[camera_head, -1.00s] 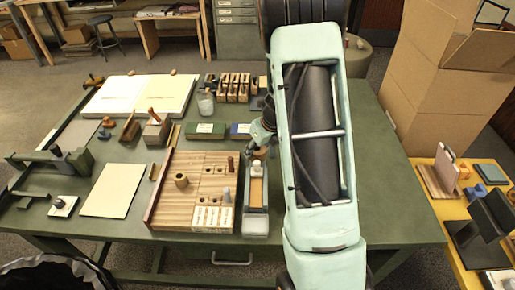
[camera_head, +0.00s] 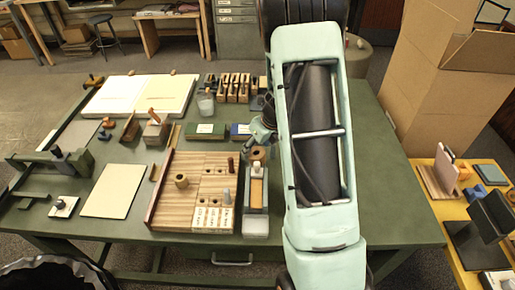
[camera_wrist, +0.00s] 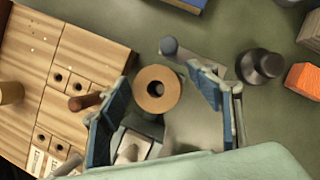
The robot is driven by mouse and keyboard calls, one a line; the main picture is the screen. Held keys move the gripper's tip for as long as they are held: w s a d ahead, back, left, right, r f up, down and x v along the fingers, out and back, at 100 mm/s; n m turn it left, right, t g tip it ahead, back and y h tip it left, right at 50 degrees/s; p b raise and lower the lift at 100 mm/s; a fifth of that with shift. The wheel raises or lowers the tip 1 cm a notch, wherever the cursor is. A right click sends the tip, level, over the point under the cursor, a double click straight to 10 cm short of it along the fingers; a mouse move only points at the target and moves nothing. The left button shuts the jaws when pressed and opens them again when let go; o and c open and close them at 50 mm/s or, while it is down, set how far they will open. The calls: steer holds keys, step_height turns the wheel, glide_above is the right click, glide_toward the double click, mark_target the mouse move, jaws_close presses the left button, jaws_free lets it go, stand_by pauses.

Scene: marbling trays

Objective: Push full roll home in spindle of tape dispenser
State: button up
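The tape roll (camera_wrist: 157,88) is a tan ring, seen face-on with a dark centre hole in the wrist view. It shows at the far end of the grey tape dispenser (camera_wrist: 137,138). In the head view the roll (camera_head: 259,153) sits at the back of the dispenser (camera_head: 256,222), near the table's front edge. My gripper (camera_wrist: 159,77) is open, its blue-padded fingers either side of the roll with gaps visible. In the head view my gripper (camera_head: 262,133) is just behind the roll. How deep the roll sits in the spindle cannot be told.
A wooden board (camera_head: 185,212) with holes and pegs stands close left of the dispenser. Green and blue boxes (camera_head: 205,131) lie behind. A dark round knob (camera_wrist: 262,66) and an orange block (camera_wrist: 303,80) are to the right in the wrist view.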

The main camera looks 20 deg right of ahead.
steer(key=shift+s+a+f, duration=0.1)
steer(key=shift+s+f, duration=0.05)
steer(key=shift+s, duration=0.1)
steer(key=v, duration=1.2)
steer(key=shift+w, duration=0.1)
